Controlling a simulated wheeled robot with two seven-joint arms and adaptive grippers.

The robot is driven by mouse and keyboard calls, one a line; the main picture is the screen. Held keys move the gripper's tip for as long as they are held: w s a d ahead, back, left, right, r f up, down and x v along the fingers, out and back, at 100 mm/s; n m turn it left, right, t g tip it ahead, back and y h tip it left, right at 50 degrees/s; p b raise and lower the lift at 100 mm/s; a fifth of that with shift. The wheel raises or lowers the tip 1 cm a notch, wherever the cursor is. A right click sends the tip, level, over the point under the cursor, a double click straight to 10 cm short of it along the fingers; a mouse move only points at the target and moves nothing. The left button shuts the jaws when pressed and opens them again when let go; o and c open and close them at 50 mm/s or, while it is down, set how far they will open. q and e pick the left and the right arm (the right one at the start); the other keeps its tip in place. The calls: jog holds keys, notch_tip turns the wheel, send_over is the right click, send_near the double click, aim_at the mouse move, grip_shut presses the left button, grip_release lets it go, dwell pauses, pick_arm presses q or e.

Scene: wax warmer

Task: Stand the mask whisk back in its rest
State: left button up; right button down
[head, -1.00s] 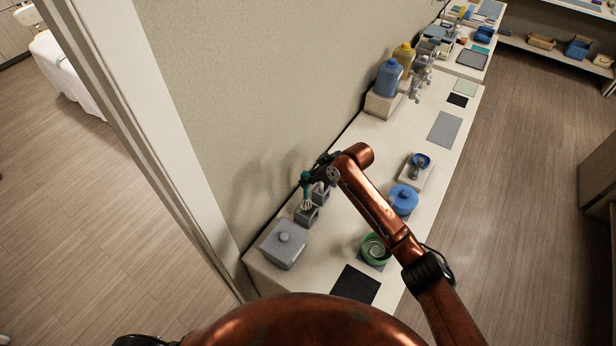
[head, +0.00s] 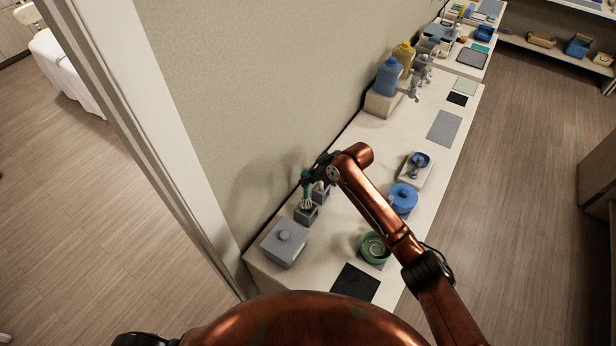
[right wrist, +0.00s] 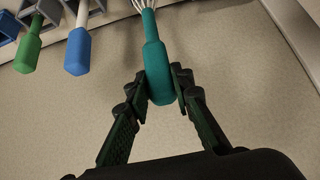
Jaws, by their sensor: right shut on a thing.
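The mask whisk (head: 306,188) has a teal handle and pale wires, and hangs wires-down over the wall side of the counter. My right gripper (right wrist: 157,84) is shut on its handle, with one finger on each side. In the right wrist view the whisk (right wrist: 155,55) runs up out of the frame, so its wire tips are cut off. A small grey holder (head: 307,216) sits right below the wires in the head view. I cannot tell whether the wire tips are inside it. My left gripper is not in view.
Beside the whisk, a green handle (right wrist: 28,54) and a blue handle (right wrist: 77,52) lean from grey holders. The wall runs along the counter's left.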

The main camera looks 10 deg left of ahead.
jog(key=shift+f, duration=0.65)
dwell(0.4)
dwell(0.4)
jog(key=shift+f+b, duration=0.7)
jog(key=shift+f, duration=1.05)
dwell(0.5)
jog(key=shift+f+b, duration=0.55)
jog(key=shift+f, duration=0.8)
jog(key=c, duration=1.6)
grip_release()
